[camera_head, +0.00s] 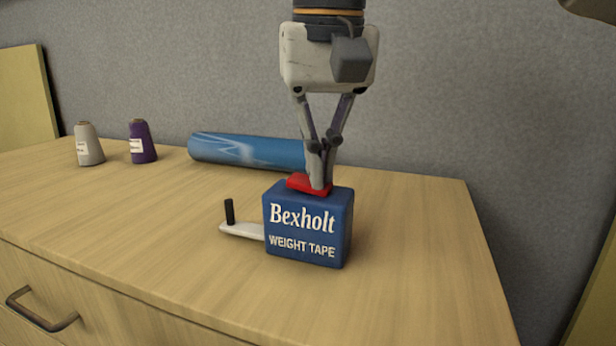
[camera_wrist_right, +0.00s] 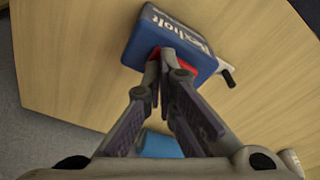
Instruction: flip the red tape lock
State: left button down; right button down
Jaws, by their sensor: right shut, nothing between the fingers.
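A blue box-shaped weight tape (camera_head: 308,226) with white "Bexholt" lettering stands upright on the wooden table top. Its red lock (camera_head: 300,183) sits on top of the box, and part of it is hidden behind my fingers. A pale crank with a black knob (camera_head: 230,211) sticks out on the box's left side. My right gripper (camera_head: 320,185) points down with its fingers shut and empty, the tips at the red lock, seemingly touching it. The right wrist view also shows the fingertips (camera_wrist_right: 165,60) over the red lock (camera_wrist_right: 195,66) and the blue tape box (camera_wrist_right: 160,36). My left gripper is not in view.
A blue roll (camera_head: 245,151) lies behind the box. A grey spool (camera_head: 89,145) and a purple spool (camera_head: 142,142) stand at the back left. A grey wall closes off the back. The table top is clear in front and to the right.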

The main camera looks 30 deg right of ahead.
jog(key=shift+r, duration=3.55)
